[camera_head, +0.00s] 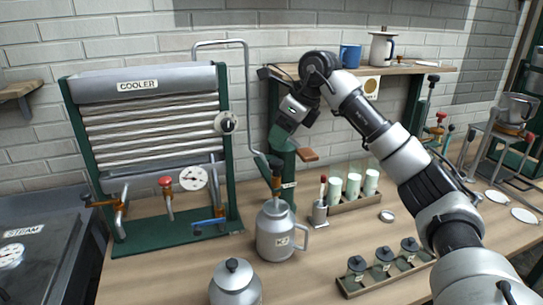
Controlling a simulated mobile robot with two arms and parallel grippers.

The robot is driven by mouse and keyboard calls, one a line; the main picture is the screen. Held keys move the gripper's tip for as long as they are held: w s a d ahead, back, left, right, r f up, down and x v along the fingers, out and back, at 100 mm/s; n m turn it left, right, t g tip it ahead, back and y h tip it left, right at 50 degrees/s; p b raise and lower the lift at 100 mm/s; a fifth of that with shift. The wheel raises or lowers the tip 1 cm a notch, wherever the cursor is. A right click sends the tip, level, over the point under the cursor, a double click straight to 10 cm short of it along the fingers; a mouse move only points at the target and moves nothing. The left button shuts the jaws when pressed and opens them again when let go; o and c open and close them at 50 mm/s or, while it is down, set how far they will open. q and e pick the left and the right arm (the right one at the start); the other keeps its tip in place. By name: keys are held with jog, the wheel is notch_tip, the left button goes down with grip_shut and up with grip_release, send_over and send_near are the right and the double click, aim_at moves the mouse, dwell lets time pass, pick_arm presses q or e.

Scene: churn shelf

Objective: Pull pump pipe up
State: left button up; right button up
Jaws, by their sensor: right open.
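A thin grey pipe (248,100) rises from beside the cooler, arches over its top right corner and runs down toward the pump. Its lower end meets a brown fitting (276,172) just above the mouth of the metal can marked K2 (274,238). Whether the fitting reaches inside the can is unclear. The green pump stand (289,180) is behind it, with a brown handle (307,155) at its right. My right gripper (278,143) is open and points down at the pump's upper part, above the brown fitting. Its fingertips are hard to separate from the green pump. My left gripper is out of view.
The cooler (147,85) stands left, with valves and a gauge at its front. A lidded pot (235,285) is in front. A rack of white-green cups (353,186) and a tray of dark-lidded jars (384,263) sit right. A shelf (400,70) holds a mug and kettle.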

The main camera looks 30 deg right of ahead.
aim_at(277, 161)
jog(key=shift+m+h, duration=0.3)
jog(key=shift+h, duration=0.3)
jog(key=x, duration=0.3)
jog(key=d+p+x, duration=0.1)
jog(key=x, duration=0.2)
jog(key=d+x, duration=0.1)
jog(key=x, duration=0.2)
jog(key=shift+s+f, duration=0.25)
jog(key=shift+s, duration=0.05)
